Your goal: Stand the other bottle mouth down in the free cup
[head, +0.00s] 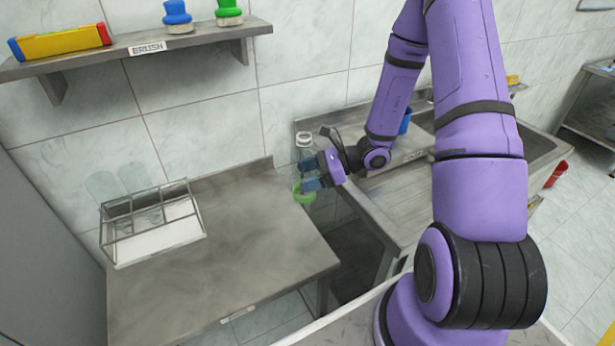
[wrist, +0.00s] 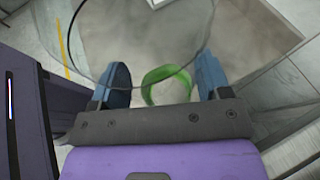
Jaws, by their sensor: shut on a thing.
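My gripper (head: 312,171) is shut on a clear bottle (head: 304,141) and holds it upright in the air beside the right end of the steel table. The bottle's narrower, whitish end points up and a green band (head: 304,195) shows at its lower end. In the wrist view the green band (wrist: 167,84) shows between the two blue fingertips, with a thin dark circular outline beyond.
The steel table (head: 235,235) is bare between the rack and my gripper. A raised back edge runs along the wall. A shelf (head: 130,50) with brushes hangs above. A sink counter (head: 400,205) stands right, beyond a gap, behind my arm.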

